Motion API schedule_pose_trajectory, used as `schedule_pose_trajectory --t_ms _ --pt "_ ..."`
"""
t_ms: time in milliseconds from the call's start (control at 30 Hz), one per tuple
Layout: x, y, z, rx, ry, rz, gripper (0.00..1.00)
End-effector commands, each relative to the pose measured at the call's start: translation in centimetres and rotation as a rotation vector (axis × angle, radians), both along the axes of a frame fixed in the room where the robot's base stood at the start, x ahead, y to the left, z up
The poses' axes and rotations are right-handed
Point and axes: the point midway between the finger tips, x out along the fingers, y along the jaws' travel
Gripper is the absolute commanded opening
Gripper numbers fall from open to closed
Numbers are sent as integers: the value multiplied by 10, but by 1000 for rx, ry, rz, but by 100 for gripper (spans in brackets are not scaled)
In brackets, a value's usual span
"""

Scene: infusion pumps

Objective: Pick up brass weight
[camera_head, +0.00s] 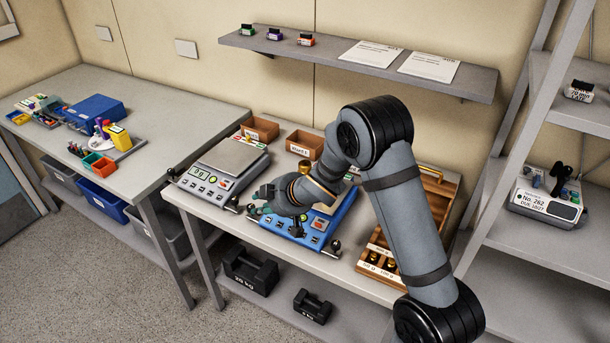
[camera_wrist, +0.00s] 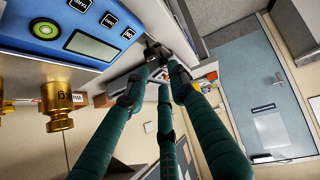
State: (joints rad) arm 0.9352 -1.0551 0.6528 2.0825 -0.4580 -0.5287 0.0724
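Part of another brass piece shows at that view's left edge. In the head view, brass (camera_head: 322,186) shows beside my wrist over the blue scale (camera_head: 343,212). Two small brass weights (camera_head: 377,258) sit in the wooden tray. My gripper (camera_head: 262,201) is low at the left front of the blue scale. Its dark green fingers (camera_wrist: 158,68) converge away from the brass weight, and no brass shows between them. Whether the tips meet is unclear.
A grey scale (camera_head: 222,168) stands left of the blue one. Small brown bins (camera_head: 304,144) stand behind. The wooden tray (camera_head: 434,205) is on the right, partly behind my arm. Dark heavy weights (camera_head: 250,270) sit on the lower shelf. A wall shelf (camera_head: 330,60) hangs above.

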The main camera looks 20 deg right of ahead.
Motion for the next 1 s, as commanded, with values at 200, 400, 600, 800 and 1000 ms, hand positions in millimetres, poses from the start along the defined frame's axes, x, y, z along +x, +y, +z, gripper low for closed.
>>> schedule_pose_trajectory --t_ms 200,400,600,800,1000 --pt "0 0 0 0 0 0 38" --pt "0 0 0 0 0 0 50" --pt "0 0 0 0 0 0 59" --pt "0 1 1 0 0 2 59" --pt "6 23 20 0 0 29 59"
